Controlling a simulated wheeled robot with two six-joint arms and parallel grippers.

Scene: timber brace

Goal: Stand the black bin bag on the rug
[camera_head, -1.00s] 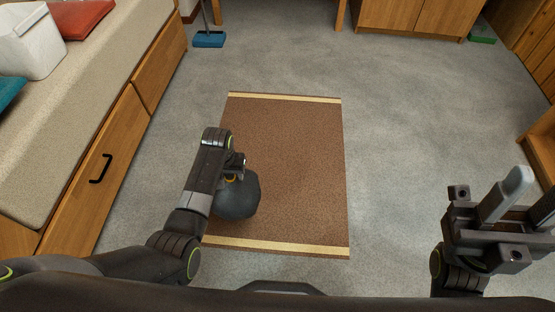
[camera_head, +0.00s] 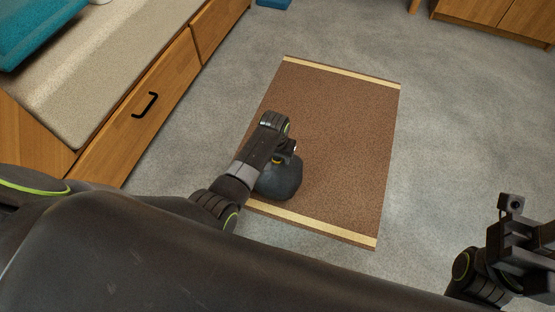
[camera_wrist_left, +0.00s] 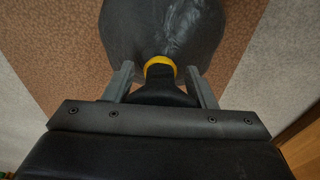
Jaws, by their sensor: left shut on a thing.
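The black bin bag (camera_head: 280,180) is a round dark bag with a yellow tie at its neck. It is over the near left part of the brown rug (camera_head: 340,130); I cannot tell whether its bottom touches the rug. My left gripper (camera_head: 286,152) is above the bag and shut on its neck. In the left wrist view, the gripper (camera_wrist_left: 160,85) has a finger on each side of the neck, and the bag (camera_wrist_left: 160,35) hangs beyond the yellow tie. My right gripper (camera_head: 525,225) is at the right edge, partly cut off and empty.
A wooden bench with drawers (camera_head: 150,100) and a pale cushion (camera_head: 100,60) stands on the left. A teal cushion (camera_head: 40,30) lies on it. Grey carpet (camera_head: 450,130) is clear right of the rug. A wooden cabinet (camera_head: 490,15) is at the back right.

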